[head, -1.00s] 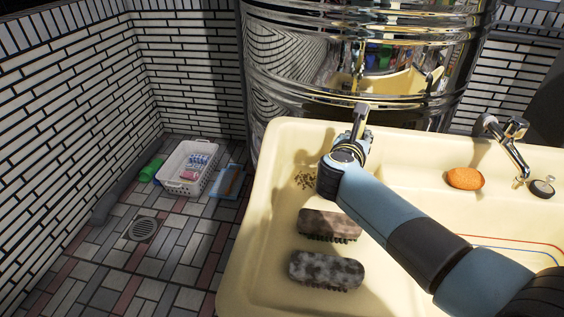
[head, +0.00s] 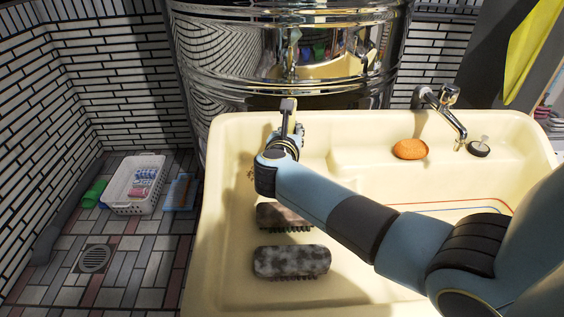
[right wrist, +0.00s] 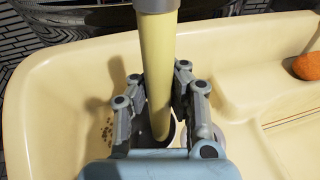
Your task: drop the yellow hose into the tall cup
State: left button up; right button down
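A pale yellow hose (right wrist: 157,60) with a grey end piece runs between the fingers of my right gripper (right wrist: 160,85) in the right wrist view. The fingers press close on both its sides. In the head view my right gripper (head: 290,133) is over the far left part of the cream basin, and a grey piece (head: 288,104) sticks up at its tip. A dark round rim shows around the lower end of the hose in the wrist view; I cannot tell what it belongs to. My left gripper is not in view.
The cream basin (head: 225,235) holds dark brushes, one of them (head: 291,262) in front, and an orange sponge (head: 410,149) on its ledge. A faucet (head: 443,108) and a black stopper (head: 479,149) are at right. A large shiny drum (head: 290,50) stands behind. A white basket (head: 135,185) is on the floor.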

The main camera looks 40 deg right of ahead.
jog(key=shift+f, duration=0.15)
jog(key=c, duration=1.4)
grip_release()
jog(key=shift+a, duration=0.1)
jog(key=v, duration=1.2)
